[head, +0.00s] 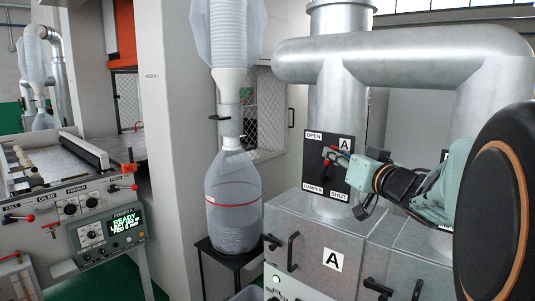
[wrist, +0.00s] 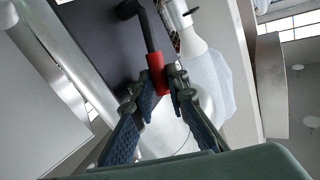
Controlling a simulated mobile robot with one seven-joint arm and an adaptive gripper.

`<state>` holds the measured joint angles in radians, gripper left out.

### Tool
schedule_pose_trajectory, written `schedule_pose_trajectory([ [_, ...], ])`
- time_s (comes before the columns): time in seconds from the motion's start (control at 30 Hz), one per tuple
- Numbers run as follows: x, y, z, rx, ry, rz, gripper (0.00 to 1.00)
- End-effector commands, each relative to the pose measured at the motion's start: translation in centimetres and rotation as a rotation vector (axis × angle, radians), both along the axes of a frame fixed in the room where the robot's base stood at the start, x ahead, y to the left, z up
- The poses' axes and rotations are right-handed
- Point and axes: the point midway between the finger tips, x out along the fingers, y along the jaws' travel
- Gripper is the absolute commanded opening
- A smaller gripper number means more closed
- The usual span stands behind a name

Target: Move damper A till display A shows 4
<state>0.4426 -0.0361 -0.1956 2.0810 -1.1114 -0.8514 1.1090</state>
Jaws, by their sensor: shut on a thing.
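Damper A is a lever with a red grip on a black plate (head: 344,182) marked OPEN at the top, SHUT at the bottom and A, on a metal duct. My gripper (head: 332,157) is at the red grip, at about mid height of the plate, and partly covers it. In the wrist view, the red grip (wrist: 157,73) sits between the two blue-padded fingers, which are shut on it. The black lever arm (wrist: 149,30) runs up from it to its pivot. No readable number shows for display A in either view.
A metal box (head: 310,240) with an A label and handles stands below the duct. A large clear bottle (head: 234,195) stands on a black stand to its left. A feeder panel (head: 90,230) with a green READY screen (head: 126,224) is at far left.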

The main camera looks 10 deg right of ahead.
Motion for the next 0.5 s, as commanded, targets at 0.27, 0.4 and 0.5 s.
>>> schedule_pose_trajectory([
  [0.27,-0.01,-0.01,-0.11,0.002,-0.003,0.0,0.0],
  [0.4,-0.17,-0.15,-0.47,0.016,-0.019,-0.001,0.0],
  [0.5,-0.38,-0.31,-0.83,0.036,-0.044,0.0,0.0],
])
